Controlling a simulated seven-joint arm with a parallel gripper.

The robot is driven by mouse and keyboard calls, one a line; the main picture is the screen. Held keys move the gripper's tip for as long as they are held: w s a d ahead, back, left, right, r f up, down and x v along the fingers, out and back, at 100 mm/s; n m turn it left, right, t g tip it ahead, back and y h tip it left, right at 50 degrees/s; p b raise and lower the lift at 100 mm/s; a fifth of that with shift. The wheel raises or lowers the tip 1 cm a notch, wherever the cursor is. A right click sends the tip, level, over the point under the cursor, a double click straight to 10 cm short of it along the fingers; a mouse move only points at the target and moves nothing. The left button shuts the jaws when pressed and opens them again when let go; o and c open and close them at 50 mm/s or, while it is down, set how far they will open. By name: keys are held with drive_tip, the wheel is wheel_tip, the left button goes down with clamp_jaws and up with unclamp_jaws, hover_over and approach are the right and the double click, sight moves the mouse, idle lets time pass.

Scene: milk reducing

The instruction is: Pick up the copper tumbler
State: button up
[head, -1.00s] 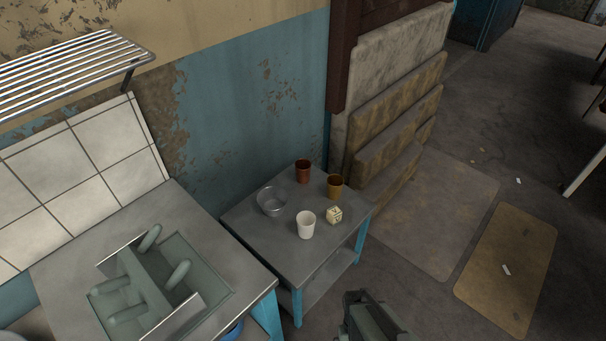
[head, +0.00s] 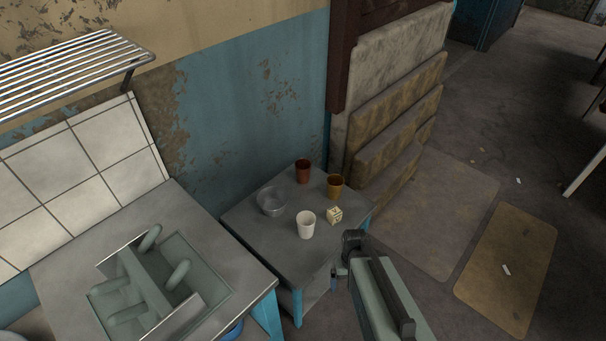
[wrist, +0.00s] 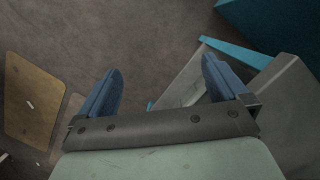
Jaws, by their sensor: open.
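The copper tumbler (head: 302,172), a reddish-brown cup, stands upright at the back of the small grey side table. A second, golden-brown cup (head: 335,187) stands to its right and nearer; its tone is also close to copper. My gripper (head: 352,246) is by the table's front right edge, apart from both cups. In the wrist view its two blue fingers (wrist: 162,66) are spread with nothing between them. Neither cup shows in the wrist view.
On the side table (head: 262,237) also stand a clear bowl (head: 271,202), a white cup (head: 306,226) and a small cream box (head: 334,214). A sink counter (head: 62,258) is at left. Stacked slabs (head: 395,125) lean behind at right.

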drive_tip(key=w+r+t, duration=0.2)
drive_tip(key=w+r, duration=0.6)
drive_tip(key=w, duration=0.3)
drive_tip(key=n+t+y, duration=0.4)
drive_tip(key=n+t, duration=0.2)
drive_tip(key=n, duration=0.1)
approach(302, 166)
drive_tip(key=shift+w+a+f, duration=0.1)
drive_tip(key=shift+a+f, duration=0.6)
drive_tip(key=shift+a, duration=0.1)
drive_tip(key=shift+x, duration=2.85)
drive_tip(key=shift+c, duration=0.5)
drive_tip(key=c, duration=1)
